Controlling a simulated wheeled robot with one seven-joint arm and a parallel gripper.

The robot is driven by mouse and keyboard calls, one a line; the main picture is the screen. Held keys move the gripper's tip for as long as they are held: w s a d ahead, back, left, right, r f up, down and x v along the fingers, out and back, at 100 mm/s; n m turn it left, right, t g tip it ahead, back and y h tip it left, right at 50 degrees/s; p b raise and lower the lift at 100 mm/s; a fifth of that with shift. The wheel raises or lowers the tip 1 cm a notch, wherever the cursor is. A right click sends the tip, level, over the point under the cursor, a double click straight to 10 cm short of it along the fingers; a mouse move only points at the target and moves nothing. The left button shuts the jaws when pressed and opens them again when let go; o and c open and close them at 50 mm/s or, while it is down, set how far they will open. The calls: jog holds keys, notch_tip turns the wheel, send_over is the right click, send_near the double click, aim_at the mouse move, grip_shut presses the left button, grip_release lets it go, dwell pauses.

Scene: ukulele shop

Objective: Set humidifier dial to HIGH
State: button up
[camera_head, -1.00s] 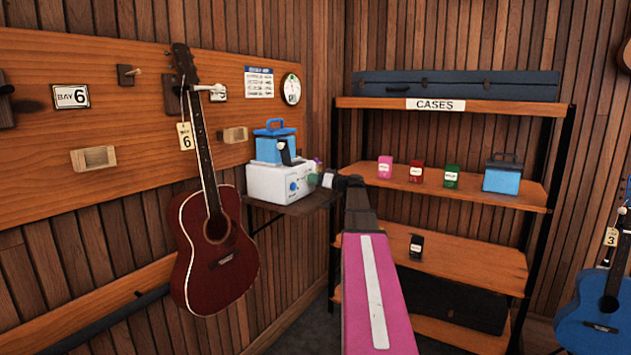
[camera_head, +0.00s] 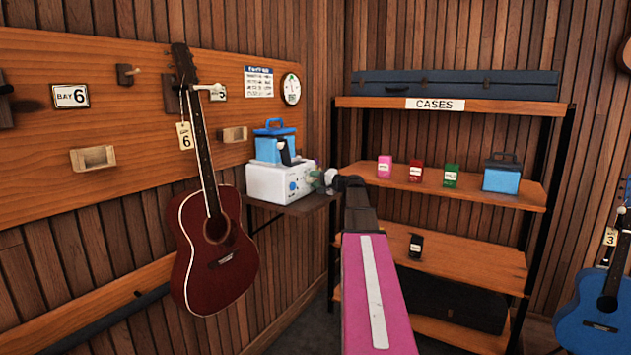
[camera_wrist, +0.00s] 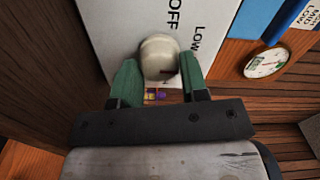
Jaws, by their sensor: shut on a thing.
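The humidifier is a white box (camera_head: 268,186) with a blue tank (camera_head: 274,145) on top, on a small wall shelf. In the wrist view its white panel (camera_wrist: 120,30) carries the words OFF and LOW; no HIGH label shows there. A round cream dial (camera_wrist: 158,57) sits on that panel with a small reddish mark near its lower edge; its exact setting is unclear. My gripper (camera_wrist: 158,80) has its green fingers on either side of the dial, shut on it. In the head view my gripper (camera_head: 318,178) is small, at the box's right side.
A dark red guitar (camera_head: 215,240) hangs on the wall left of the humidifier. A shelf rack (camera_head: 440,260) stands to the right, with small boxes and a blue container (camera_head: 502,175). A round gauge (camera_head: 291,88) is on the wall above.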

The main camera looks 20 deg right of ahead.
jog(key=m, duration=0.7)
jog(key=shift+f, duration=0.15)
jog(key=m, duration=0.4)
jog(key=shift+f+m, duration=0.1)
jog(key=shift+m, duration=1.7)
jog(key=o, duration=0.9)
jog(key=shift+s, duration=0.1)
jog(key=v, duration=1)
jog(key=shift+s+d, duration=0.25)
jog(key=shift+s, duration=0.05)
